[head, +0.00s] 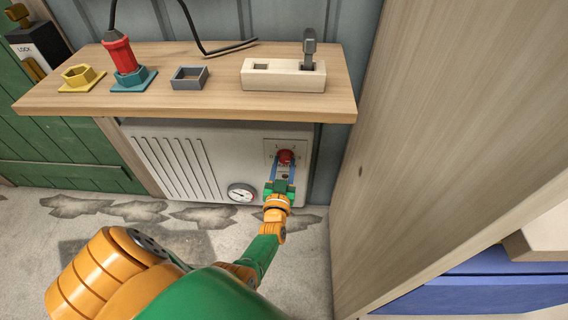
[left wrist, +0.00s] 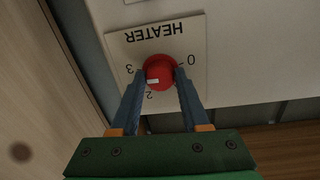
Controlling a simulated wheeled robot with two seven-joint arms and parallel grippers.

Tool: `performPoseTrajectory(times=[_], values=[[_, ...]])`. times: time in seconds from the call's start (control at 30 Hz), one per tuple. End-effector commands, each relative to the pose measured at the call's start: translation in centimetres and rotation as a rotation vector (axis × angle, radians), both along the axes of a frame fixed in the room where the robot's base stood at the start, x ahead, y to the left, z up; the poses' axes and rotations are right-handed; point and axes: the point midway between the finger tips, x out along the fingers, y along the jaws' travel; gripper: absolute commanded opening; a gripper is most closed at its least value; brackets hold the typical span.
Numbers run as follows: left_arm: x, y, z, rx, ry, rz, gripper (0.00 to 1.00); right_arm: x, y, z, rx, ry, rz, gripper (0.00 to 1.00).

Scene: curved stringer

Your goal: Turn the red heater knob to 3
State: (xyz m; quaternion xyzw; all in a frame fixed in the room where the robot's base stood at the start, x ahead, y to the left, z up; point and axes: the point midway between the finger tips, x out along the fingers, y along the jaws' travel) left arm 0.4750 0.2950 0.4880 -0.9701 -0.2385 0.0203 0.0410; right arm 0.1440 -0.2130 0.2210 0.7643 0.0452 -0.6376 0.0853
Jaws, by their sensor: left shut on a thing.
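The red heater knob (head: 286,157) sits on a pale plate on the white heater under the shelf. My left gripper (head: 284,167) reaches it from below. In the left wrist view the knob (left wrist: 159,71) is between the two blue fingers of my left gripper (left wrist: 160,74), which is shut on it. The plate (left wrist: 120,42) reads HEATER upside down, with 0 on the right, 3 on the left and 2 below. A white mark on the knob's lower left faces roughly toward 2. The 1 is not visible here. My right gripper is out of view.
A wooden shelf (head: 215,105) overhangs the heater (head: 170,128). It holds a yellow nut-shaped ring, a red-handled tool in a teal base, a grey square frame and a pale block with a lever. A round gauge (head: 241,192) is left of my gripper. A wooden panel (head: 440,130) stands close on the right.

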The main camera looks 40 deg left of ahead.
Motion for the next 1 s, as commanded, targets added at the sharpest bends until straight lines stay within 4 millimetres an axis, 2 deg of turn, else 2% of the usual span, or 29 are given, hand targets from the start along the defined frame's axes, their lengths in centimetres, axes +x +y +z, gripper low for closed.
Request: performPoseTrajectory(times=[0.4, 1.0], values=[[0.0, 0.02, 0.09, 0.177, 0.11, 0.0, 0.0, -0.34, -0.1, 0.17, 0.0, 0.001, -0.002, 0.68], [0.02, 0.03, 0.11, 0.219, 0.132, -0.001, 0.0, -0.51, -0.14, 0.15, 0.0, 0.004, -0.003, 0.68]])
